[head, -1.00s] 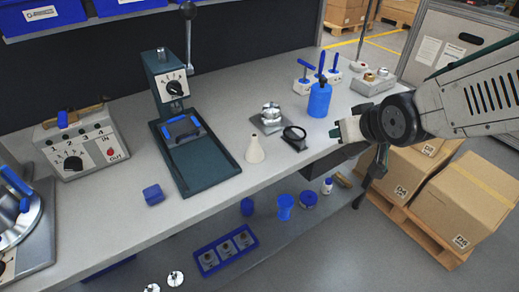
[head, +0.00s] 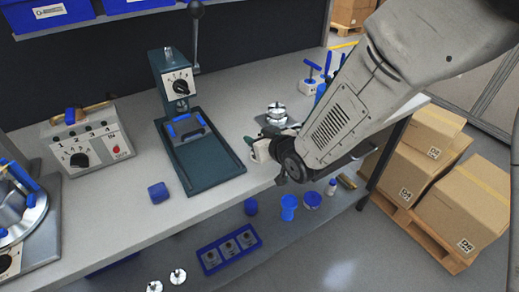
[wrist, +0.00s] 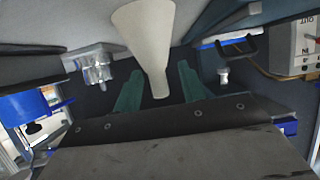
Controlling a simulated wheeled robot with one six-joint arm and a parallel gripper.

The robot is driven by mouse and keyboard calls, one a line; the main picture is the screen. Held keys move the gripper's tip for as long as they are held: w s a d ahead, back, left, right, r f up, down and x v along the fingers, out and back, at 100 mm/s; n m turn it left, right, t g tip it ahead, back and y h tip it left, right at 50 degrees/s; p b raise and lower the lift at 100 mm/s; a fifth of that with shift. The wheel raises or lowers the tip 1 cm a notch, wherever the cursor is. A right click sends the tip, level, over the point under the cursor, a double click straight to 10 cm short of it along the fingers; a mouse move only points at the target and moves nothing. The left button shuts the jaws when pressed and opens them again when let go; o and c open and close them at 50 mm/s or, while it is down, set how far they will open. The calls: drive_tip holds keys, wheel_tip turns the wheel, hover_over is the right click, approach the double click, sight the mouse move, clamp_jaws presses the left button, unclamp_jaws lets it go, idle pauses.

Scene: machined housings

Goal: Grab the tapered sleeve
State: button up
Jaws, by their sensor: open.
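The tapered sleeve (wrist: 145,35) is a pale, off-white cone in the wrist view. Its wide end is at the top of the picture and its narrow end points down towards my gripper body. My gripper (wrist: 158,85) is open, with a green finger on either side of the sleeve's narrow end. I see no clear contact between fingers and sleeve. In the head view my gripper (head: 260,150) is over the bench's front edge, right of the green press, and my arm and gripper hide most or all of the sleeve.
The press (head: 205,160) stands left of my gripper. A shiny metal part (head: 277,112) sits just behind it, and my arm covers the bench's right side. A blue block (head: 158,192) lies at the left on the bench (head: 110,210). A blue tray (head: 205,257) is on the lower shelf.

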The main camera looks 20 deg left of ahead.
drive_tip(key=shift+w+a+f, duration=0.25)
drive_tip(key=shift+w+a, duration=0.2)
drive_tip(key=shift+a, duration=0.05)
clamp_jaws()
drive_tip(key=shift+r, duration=0.15)
